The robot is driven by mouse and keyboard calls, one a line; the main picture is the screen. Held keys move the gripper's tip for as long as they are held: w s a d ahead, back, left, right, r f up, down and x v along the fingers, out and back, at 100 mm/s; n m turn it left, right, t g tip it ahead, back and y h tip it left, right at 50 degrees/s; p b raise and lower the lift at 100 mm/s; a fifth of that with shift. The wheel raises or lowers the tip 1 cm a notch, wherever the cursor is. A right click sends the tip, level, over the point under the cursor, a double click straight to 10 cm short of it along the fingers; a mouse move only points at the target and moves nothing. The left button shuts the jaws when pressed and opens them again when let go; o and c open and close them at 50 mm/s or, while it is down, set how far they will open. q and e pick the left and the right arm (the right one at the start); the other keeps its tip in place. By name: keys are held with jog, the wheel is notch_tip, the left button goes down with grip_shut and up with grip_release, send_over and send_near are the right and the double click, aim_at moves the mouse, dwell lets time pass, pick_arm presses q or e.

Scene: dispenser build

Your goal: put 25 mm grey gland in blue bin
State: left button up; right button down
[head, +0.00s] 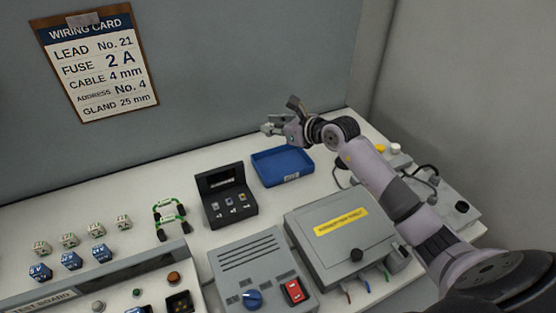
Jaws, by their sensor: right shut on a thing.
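My right gripper (272,127) reaches in from the right and hangs in the air above and behind the blue bin (290,178). It is shut on a small grey piece, which looks like the grey gland; the fingers hide most of it and its size cannot be read. The blue bin is a shallow open tray on the bench, and its visible floor looks empty. My left gripper is out of view.
A black open case (228,195) stands left of the bin. A grey lidded box (340,240) with a yellow label and a grey switch unit (255,275) stand in front. Green leads (170,215) and several cubes lie left. A wiring card (97,65) hangs on the wall.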

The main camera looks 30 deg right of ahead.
send_over(274, 172)
notch_tip(274, 172, down, 9)
jog(key=shift+f, duration=2.5)
jog(key=shift+s, duration=0.1)
jog(key=c, duration=1.4)
grip_release()
jog(key=shift+f, duration=0.1)
jog(key=shift+c, duration=0.2)
jog(key=v, duration=1.1)
jog(key=shift+s+d+r, duration=0.1)
jog(key=shift+s+r, duration=0.25)
jog(key=shift+s, duration=0.1)
